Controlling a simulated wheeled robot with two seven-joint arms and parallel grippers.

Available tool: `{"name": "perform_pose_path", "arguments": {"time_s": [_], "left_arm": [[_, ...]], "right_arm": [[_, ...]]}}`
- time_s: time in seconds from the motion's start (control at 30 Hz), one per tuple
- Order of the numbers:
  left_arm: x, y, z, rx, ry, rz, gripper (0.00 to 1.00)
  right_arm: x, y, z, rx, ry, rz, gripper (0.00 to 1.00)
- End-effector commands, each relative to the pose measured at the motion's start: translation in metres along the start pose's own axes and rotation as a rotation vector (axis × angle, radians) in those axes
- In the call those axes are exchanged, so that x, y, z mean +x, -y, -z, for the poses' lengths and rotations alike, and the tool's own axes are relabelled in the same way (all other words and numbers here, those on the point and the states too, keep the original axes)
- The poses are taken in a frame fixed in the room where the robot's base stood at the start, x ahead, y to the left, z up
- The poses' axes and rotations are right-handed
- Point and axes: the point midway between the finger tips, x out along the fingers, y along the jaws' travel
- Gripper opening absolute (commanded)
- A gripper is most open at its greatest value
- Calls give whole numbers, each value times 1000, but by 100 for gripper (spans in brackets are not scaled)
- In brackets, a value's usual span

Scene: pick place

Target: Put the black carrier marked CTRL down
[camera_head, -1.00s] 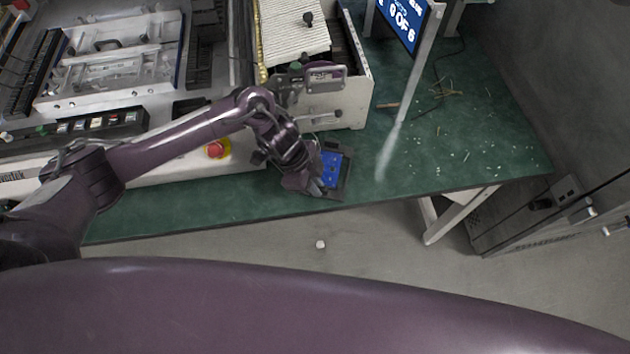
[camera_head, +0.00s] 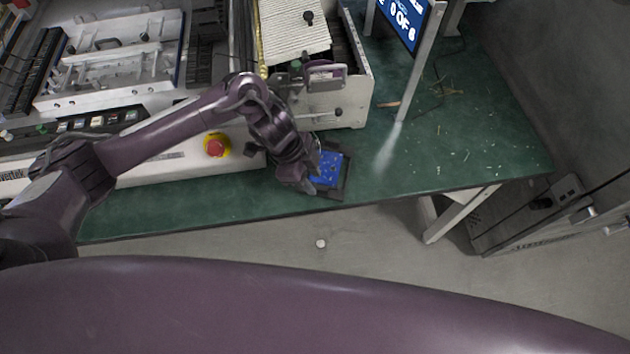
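The black carrier (camera_head: 345,183) with a blue board (camera_head: 329,170) in it is at the front part of the green table, in front of the white box. Its CTRL mark is too small to read. My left gripper (camera_head: 308,184) is at the carrier's left side, with its fingers close to or over that edge. The arm hides part of the carrier, and I cannot tell whether the fingers are shut on it. The carrier looks flat on or just above the table. My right gripper is not in view.
The green table (camera_head: 455,140) has free room to the right, with small scraps on it. A post with a blue screen (camera_head: 403,22) stands behind. A white machine with a red stop button (camera_head: 216,145) is at left. The white box (camera_head: 335,105) stands behind the carrier.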

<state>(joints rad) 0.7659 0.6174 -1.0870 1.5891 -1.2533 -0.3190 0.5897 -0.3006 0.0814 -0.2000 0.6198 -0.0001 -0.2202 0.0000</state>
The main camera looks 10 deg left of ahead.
Motion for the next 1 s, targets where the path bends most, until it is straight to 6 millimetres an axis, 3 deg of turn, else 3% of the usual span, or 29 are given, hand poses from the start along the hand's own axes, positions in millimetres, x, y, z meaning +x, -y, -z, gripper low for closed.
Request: {"name": "perform_pose_path", "arguments": {"time_s": [0.2, 0.43, 1.0], "left_arm": [[-49, 1, 0, 2, -1, 3, 34], [-84, 0, 0, 0, 0, 1, 34], [-92, 0, 0, -1, -1, -2, 34]], "right_arm": [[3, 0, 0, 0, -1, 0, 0], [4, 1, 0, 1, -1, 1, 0], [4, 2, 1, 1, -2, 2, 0]]}}
